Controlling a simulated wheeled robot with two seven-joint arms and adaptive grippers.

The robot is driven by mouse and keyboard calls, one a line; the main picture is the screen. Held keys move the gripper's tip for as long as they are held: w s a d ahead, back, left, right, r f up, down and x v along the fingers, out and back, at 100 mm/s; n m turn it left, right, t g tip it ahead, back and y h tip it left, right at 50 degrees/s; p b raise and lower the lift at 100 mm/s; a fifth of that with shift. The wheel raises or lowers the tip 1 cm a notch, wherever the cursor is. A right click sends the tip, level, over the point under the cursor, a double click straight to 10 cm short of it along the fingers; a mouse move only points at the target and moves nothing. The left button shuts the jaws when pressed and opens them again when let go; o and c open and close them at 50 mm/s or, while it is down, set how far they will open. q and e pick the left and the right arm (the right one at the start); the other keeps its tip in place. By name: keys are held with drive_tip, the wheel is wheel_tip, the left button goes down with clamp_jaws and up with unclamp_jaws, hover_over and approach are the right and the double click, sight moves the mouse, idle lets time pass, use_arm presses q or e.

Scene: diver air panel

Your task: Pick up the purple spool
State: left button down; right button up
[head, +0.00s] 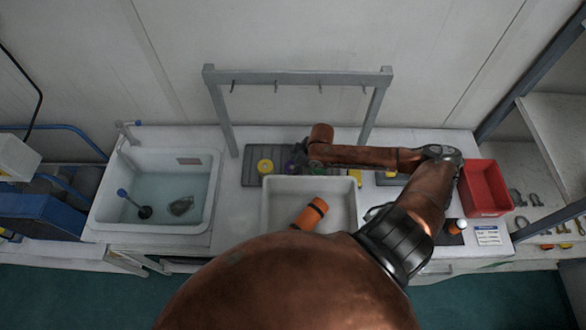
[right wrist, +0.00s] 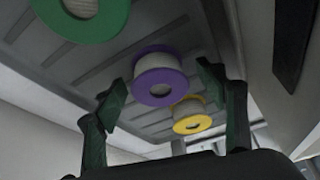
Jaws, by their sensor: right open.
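The purple spool (right wrist: 161,75) has a white middle and sits on the grey ribbed mat (right wrist: 45,45). In the head view only a bit of the purple spool (head: 289,167) shows, beside my right gripper (head: 301,156), which partly hides it. In the right wrist view the two dark fingers of my right gripper (right wrist: 160,88) are apart, with the purple spool showing between them. Nothing is held. I cannot tell exactly how far the fingertips are from it. My left gripper is not in view.
A yellow spool (right wrist: 190,116) and a green spool (right wrist: 85,14) sit either side of the purple one. A white tray (head: 268,212) holding an orange cylinder (head: 309,214) stands in front. A hook rack (head: 300,77) rises behind; a red bin (head: 486,188) stands right, a sink (head: 100,208) left.

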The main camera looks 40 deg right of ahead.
drive_tip(key=c, duration=1.3)
drive_tip(key=shift+r, duration=0.1)
